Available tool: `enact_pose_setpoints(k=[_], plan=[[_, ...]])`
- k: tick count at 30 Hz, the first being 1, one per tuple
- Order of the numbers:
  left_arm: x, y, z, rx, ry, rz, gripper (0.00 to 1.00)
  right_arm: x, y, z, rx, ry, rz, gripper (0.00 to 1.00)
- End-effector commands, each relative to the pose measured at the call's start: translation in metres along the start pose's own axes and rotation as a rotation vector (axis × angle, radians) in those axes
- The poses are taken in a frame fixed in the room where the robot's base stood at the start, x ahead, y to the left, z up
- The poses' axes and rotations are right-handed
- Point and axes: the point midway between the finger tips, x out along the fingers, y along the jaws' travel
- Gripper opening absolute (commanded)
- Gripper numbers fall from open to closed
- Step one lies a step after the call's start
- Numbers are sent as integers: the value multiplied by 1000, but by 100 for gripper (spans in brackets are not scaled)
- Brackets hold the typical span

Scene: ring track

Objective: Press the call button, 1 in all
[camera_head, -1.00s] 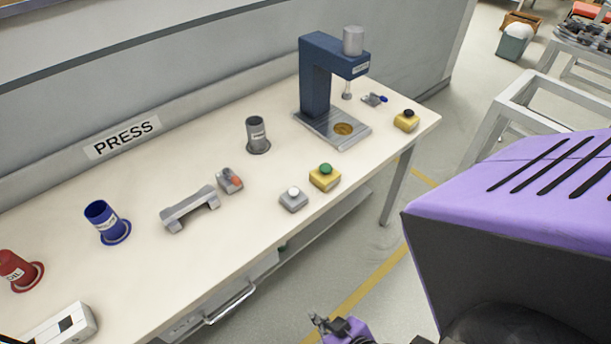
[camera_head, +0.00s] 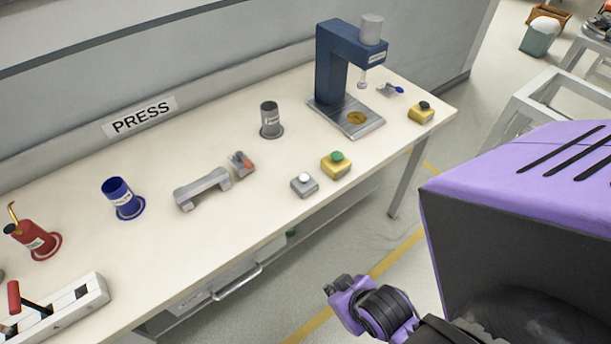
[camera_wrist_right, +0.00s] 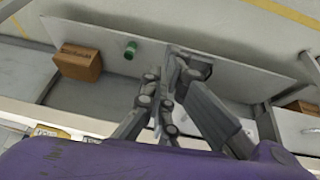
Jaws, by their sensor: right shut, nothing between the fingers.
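Three push buttons sit on the bench: a grey box with a white button (camera_head: 305,185), a yellow box with a green button (camera_head: 336,166), and a yellow box with a black button (camera_head: 421,113). I cannot read which is the call button. My right gripper (camera_head: 335,286) is low in front of the bench's front edge, apart from all three buttons. In the right wrist view its fingers (camera_wrist_right: 172,75) are shut and empty. My left gripper is not in view.
The bench (camera_head: 230,222) also bears a blue press (camera_head: 334,62), a grey cup (camera_head: 270,120), a blue cup (camera_head: 120,198), a red oil can (camera_head: 35,238) and a grey handle (camera_head: 202,188). Below, a shelf holds a cardboard box (camera_wrist_right: 78,63) and a green item (camera_wrist_right: 130,50).

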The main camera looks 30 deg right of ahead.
Motion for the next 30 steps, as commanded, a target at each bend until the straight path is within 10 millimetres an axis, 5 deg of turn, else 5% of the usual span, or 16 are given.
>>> enact_pose_setpoints(k=[7, 17, 23, 30], plan=[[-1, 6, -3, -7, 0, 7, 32, -45, 12, -38, -276, -70, -13, 0], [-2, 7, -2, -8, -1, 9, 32, -34, 16, -121, -937, 86, -36, 0], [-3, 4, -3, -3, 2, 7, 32, -23, 38, -201, -1499, 235, 33, 0], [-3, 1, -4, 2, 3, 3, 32, -41, 105, -309, -2130, 316, 236, 0]])
